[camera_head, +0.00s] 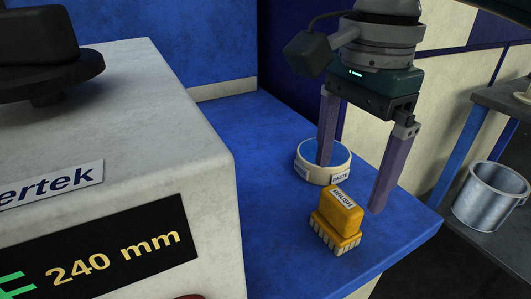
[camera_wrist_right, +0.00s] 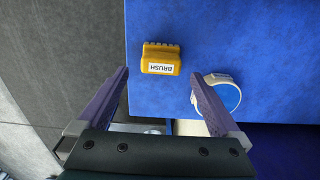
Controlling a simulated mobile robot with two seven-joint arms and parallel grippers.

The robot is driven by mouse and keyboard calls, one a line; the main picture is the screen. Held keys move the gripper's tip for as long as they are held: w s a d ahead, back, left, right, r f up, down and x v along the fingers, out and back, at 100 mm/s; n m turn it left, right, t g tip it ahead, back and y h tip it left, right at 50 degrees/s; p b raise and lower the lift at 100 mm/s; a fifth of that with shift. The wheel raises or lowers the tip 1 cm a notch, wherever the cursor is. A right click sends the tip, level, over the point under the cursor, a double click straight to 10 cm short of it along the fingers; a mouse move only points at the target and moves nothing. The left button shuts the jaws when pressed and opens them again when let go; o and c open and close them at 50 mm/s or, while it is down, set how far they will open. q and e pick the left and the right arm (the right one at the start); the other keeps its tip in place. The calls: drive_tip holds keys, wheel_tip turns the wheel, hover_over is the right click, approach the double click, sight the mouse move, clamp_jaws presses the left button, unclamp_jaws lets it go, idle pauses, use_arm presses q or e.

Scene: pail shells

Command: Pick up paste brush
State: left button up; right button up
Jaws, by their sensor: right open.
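The paste brush (camera_head: 339,215) is a yellow block with pale bristles and a BRUSH label. It lies on the blue table near its front right corner, and it also shows in the right wrist view (camera_wrist_right: 161,59). My right gripper (camera_head: 350,185) is open and empty, its two purple fingers pointing down above and behind the brush. In the right wrist view the brush lies ahead of the gap between the fingertips (camera_wrist_right: 160,80), not between them. My left gripper is in neither view.
A round white dish labelled PASTE (camera_head: 345,177) stands just behind the brush, partly hidden by a finger. A large pale machine (camera_head: 150,130) with a 240 mm display fills the left. A metal pail (camera_head: 488,195) stands on a grey shelf at right. Blue table (camera_head: 270,130) is clear behind.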

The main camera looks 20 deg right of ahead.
sight(337, 218)
wheel_tip(337, 218, down, 4)
drive_tip(key=shift+r+b, duration=0.1)
drive_tip(key=shift+b, duration=0.4)
wheel_tip(337, 218, down, 6)
drive_tip(key=shift+d+r+b, duration=0.1)
drive_tip(key=shift+r+b, duration=0.1)
drive_tip(key=shift+b, duration=1)
drive_tip(key=shift+w, duration=0.1)
drive_tip(key=c, duration=1.2)
wheel_tip(337, 218, up, 20)
drive_tip(key=p, duration=0.7)
drive_tip(key=shift+c, duration=0.2)
drive_tip(key=o, duration=0.9)
drive_tip(key=c, duration=0.7)
